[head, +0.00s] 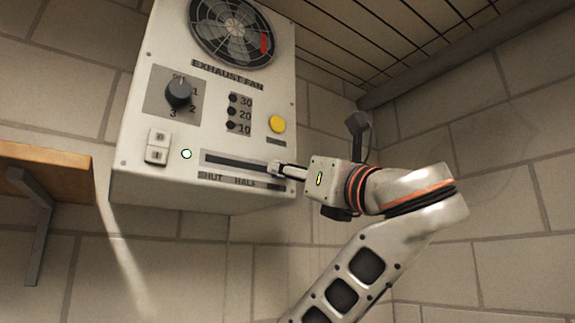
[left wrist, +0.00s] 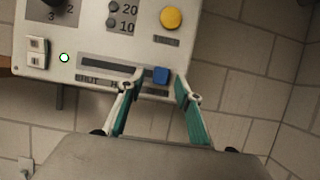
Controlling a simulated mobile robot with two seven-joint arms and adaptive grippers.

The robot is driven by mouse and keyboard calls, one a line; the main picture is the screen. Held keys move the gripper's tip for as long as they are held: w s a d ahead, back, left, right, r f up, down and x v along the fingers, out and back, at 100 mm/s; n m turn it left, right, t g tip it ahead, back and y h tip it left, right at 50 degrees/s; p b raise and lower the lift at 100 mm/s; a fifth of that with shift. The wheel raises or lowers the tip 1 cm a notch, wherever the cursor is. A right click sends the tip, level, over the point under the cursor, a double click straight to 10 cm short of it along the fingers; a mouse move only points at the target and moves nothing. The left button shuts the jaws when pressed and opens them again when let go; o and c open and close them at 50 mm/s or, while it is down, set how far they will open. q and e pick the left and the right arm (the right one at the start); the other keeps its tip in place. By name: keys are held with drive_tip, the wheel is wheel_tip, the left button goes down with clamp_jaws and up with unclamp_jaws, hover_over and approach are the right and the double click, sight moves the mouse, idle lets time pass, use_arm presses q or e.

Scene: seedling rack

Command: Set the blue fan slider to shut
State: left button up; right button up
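The blue fan slider knob (left wrist: 161,75) is at the right end of a dark horizontal slot (left wrist: 110,65) on the exhaust fan panel. In the head view the slot (head: 235,162) has SHUT printed under its left end and HALF further right. My left gripper hides the knob there. My left gripper (head: 276,169) is at the slot's right end. In the left wrist view its fingers (left wrist: 160,82) are open, one on each side of the knob, with small gaps visible. My right gripper is in neither view.
The panel (head: 140,185) also carries a rotary dial (head: 178,92), a yellow button (head: 277,124), a rocker switch (head: 157,147) and a lit green lamp (head: 186,154). A wooden shelf (head: 45,170) is at the left. Space below the panel looks clear.

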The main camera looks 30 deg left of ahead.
use_arm(q)
drive_tip(key=shift+x, duration=1)
drive_tip(key=shift+w, duration=0.1)
clamp_jaws()
drive_tip(key=shift+a, duration=0.1)
